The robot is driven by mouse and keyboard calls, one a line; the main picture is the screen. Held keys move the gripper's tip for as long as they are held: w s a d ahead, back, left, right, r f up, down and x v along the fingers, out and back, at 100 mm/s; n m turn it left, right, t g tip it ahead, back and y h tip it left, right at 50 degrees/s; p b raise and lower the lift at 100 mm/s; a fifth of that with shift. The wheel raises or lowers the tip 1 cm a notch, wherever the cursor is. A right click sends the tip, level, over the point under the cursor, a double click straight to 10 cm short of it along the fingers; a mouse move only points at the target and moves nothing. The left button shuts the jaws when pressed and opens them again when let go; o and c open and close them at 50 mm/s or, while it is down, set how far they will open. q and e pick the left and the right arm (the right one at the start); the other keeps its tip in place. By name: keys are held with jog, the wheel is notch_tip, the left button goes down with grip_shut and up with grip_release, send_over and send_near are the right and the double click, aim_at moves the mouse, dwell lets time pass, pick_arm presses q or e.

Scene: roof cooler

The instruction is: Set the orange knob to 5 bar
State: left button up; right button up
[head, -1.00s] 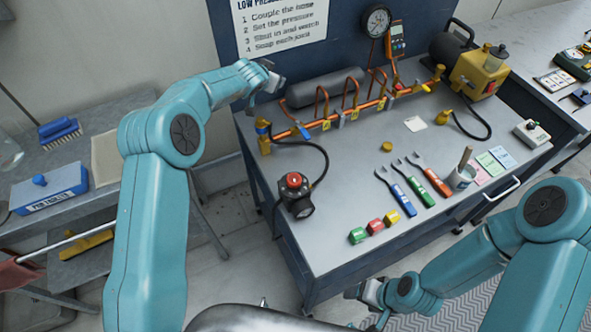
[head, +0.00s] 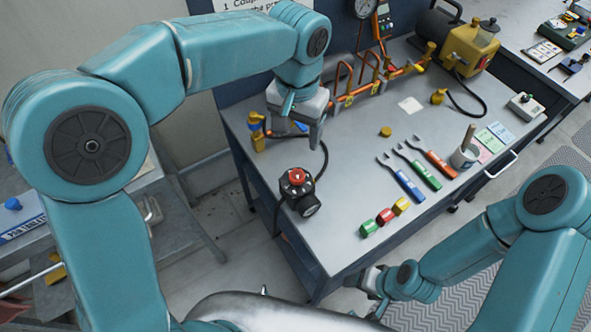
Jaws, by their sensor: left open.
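The orange-red knob (head: 296,176) sits on top of a dark regulator (head: 296,197) near the bench's left front edge. A small round gauge (head: 311,206) faces front right on the regulator; its reading is too small to tell. A black hose runs from the regulator toward the brass fitting. My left gripper (head: 295,138) is open and empty, pointing down, and appears just behind and above the knob, apart from it. My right gripper (head: 371,294) is low in front of the bench, away from the knob; its jaws are unclear.
Green, red and yellow blocks (head: 385,216) lie right of the regulator. A copper pipe manifold (head: 360,90) runs along the bench's back. The bench top (head: 350,165) is clear between.

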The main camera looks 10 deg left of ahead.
aim_at(297, 175)
pick_arm(q)
jog(key=f, duration=1.4)
jog(key=shift+w+f+p, duration=0.15)
jog(key=shift+w+p, duration=0.05)
jog(key=shift+p, duration=0.2)
jog(key=shift+s+f, duration=0.1)
jog(key=shift+f, duration=0.4)
jog(key=c, duration=1.1)
jog(key=shift+o, duration=0.2)
